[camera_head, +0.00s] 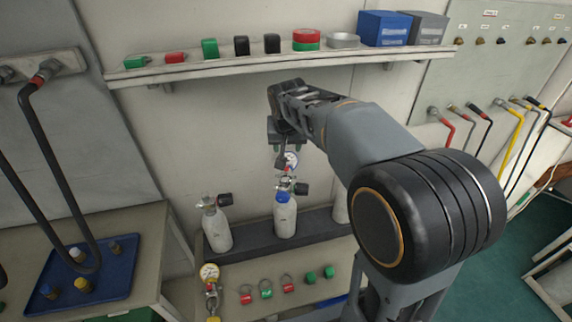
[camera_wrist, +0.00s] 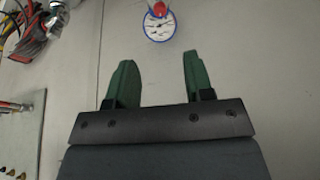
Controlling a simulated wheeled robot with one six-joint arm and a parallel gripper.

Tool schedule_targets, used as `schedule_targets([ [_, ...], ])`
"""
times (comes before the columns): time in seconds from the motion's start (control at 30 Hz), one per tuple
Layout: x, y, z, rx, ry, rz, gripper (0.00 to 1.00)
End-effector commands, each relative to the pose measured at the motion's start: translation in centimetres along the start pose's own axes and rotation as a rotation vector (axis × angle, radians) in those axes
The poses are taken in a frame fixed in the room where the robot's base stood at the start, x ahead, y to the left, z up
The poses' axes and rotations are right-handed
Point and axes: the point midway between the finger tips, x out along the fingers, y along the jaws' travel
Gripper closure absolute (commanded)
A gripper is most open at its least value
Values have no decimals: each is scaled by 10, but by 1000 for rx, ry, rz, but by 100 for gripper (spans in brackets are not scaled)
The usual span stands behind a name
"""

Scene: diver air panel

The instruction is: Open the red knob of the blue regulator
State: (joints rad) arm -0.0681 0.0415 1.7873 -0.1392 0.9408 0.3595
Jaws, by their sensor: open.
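The blue regulator is mounted on a white cylinder with a blue collar (camera_head: 284,197), at the middle of the rack in the head view. Its round white gauge (camera_head: 290,160) stands above it, and the blue-rimmed gauge face shows in the wrist view (camera_wrist: 159,26). A red part, which looks like the red knob (camera_wrist: 160,8), shows at the top edge of the wrist view, partly cut off. My gripper (camera_wrist: 160,58) is open and empty, its two green fingers apart, with the gauge beyond their tips. In the head view my gripper hangs just above the gauge and partly hides it.
A shelf (camera_head: 270,66) with coloured blocks runs above my arm. Another white cylinder (camera_head: 215,230) stands to the left, and one to the right is partly hidden by my arm. A blue tray (camera_head: 90,272) stands left.

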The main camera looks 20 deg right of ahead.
Motion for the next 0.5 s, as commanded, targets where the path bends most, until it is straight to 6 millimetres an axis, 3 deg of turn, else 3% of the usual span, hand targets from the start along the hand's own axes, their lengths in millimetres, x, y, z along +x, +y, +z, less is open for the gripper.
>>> schedule_targets([
  [0.5, 94, -1, 1, -3, -4, 0, 52],
])
